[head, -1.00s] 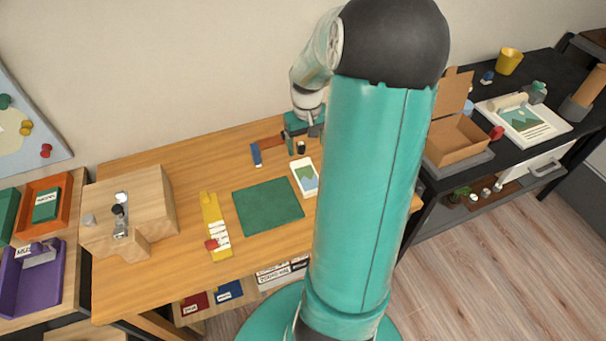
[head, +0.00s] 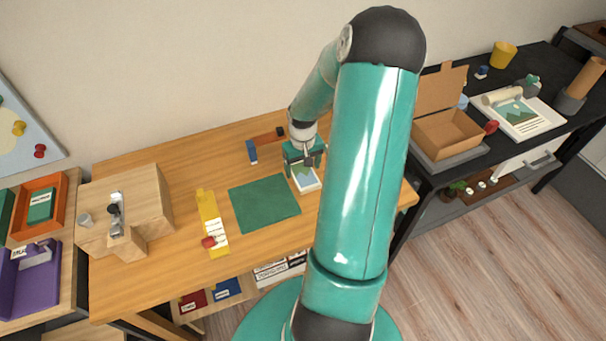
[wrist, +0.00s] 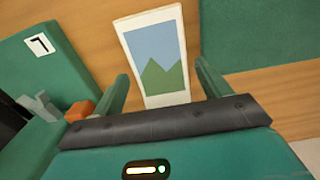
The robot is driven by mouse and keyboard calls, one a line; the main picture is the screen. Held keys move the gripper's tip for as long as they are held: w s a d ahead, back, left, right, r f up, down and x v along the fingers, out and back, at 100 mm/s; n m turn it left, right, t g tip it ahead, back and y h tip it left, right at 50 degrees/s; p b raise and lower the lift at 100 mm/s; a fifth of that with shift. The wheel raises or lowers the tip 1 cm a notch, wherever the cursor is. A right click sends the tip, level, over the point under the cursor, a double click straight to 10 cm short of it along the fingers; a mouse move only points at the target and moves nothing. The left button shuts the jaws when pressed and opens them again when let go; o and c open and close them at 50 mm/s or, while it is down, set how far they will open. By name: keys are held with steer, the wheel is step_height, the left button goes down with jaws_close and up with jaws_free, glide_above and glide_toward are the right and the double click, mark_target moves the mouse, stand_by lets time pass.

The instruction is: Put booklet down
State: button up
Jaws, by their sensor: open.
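The booklet (head: 307,183), white with a blue and green mountain picture, lies on the wooden desk just right of the green mat (head: 264,203). In the head view my gripper (head: 303,164) is over its far end and hides part of it. In the wrist view the booklet (wrist: 155,52) shows ahead, its near end between the two green fingers of my gripper (wrist: 165,84). The fingers are apart, with a gap on each side of the booklet. I cannot tell how high they are above the desk.
A yellow strip (head: 211,225) with a red piece lies left of the mat, near a wooden block stand (head: 150,195). A blue-ended bracket (head: 252,152) lies behind the mat. A black side table with an open cardboard box (head: 447,135) stands right. Bare desk shows in front.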

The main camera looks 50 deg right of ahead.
steer(key=shift+f, duration=0.85)
steer(key=c, duration=0.9)
steer(key=shift+o, duration=0.2)
steer(key=shift+r, duration=0.1)
steer(key=shift+r, duration=0.45)
step_height(320, 180, up, 2)
steer(key=shift+r, duration=0.1)
steer(key=s+a+r, duration=0.9)
steer(key=s, duration=0.1)
steer(key=shift+s+a+r, duration=0.2)
steer(key=shift+s+r, duration=0.05)
steer(key=shift+r, duration=0.15)
